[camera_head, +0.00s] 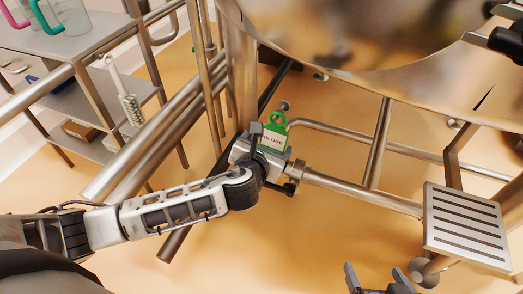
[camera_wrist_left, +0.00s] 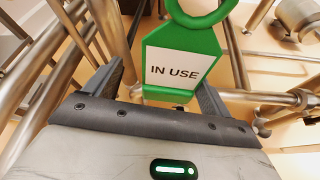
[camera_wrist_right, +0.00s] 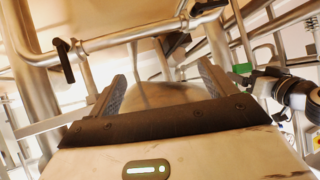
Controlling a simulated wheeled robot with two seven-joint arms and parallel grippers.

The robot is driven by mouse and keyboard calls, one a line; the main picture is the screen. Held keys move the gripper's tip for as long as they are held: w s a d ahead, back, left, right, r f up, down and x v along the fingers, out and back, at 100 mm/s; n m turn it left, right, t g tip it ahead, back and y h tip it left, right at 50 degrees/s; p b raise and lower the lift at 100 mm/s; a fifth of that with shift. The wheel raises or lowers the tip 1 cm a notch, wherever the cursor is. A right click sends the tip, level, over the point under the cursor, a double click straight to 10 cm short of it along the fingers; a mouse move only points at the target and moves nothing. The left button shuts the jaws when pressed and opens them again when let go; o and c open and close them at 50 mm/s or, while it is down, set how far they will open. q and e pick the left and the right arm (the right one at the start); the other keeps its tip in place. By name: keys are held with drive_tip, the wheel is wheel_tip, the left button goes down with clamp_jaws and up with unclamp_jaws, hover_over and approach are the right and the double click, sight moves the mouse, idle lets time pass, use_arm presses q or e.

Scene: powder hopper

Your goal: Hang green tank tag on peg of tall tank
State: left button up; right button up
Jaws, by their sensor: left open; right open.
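The green tag (camera_head: 272,136) has a white "IN USE" label and a ring at its top. It is at my left gripper (camera_head: 268,140), by the leg of the large steel tank (camera_head: 350,35). In the left wrist view the tag (camera_wrist_left: 183,62) stands between and beyond the open fingers, its ring cut off by the top edge. A small knob, perhaps the peg (camera_head: 284,104), shows just above the ring; I cannot tell whether the ring is around it. My right gripper (camera_head: 376,277) is open and empty at the bottom of the head view.
Steel pipes (camera_head: 360,195) run beside and below my left gripper. A slotted step (camera_head: 465,228) stands at the right. A shelf rack (camera_head: 75,40) with jugs and a hanging brush (camera_head: 126,95) is at the upper left. Orange floor is open at the lower middle.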

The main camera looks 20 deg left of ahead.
use_arm(q)
drive_tip(key=a+p+v, duration=0.1)
drive_tip(key=v, duration=1.4)
drive_tip(key=shift+s+d+r+p, duration=0.15)
drive_tip(key=shift+s+d+p, duration=0.15)
drive_tip(key=shift+d+p, duration=0.15)
drive_tip(key=shift+d, duration=0.1)
drive_tip(key=s+d+f+n+g+h, duration=0.35)
drive_tip(key=f+n, duration=0.35)
drive_tip(key=n, duration=0.9)
drive_tip(key=a+f+n, duration=0.1)
drive_tip(key=n, duration=0.5)
drive_tip(key=s+f+n, duration=0.1)
drive_tip(key=f+n, duration=0.1)
drive_tip(key=n, duration=0.5)
drive_tip(key=s+a+f+n, duration=0.1)
drive_tip(key=n, duration=0.5)
drive_tip(key=shift+s+a+f+n+t+h, duration=0.15)
drive_tip(key=shift+a+f+n+t+h, duration=0.1)
drive_tip(key=shift+a+n+t, duration=0.15)
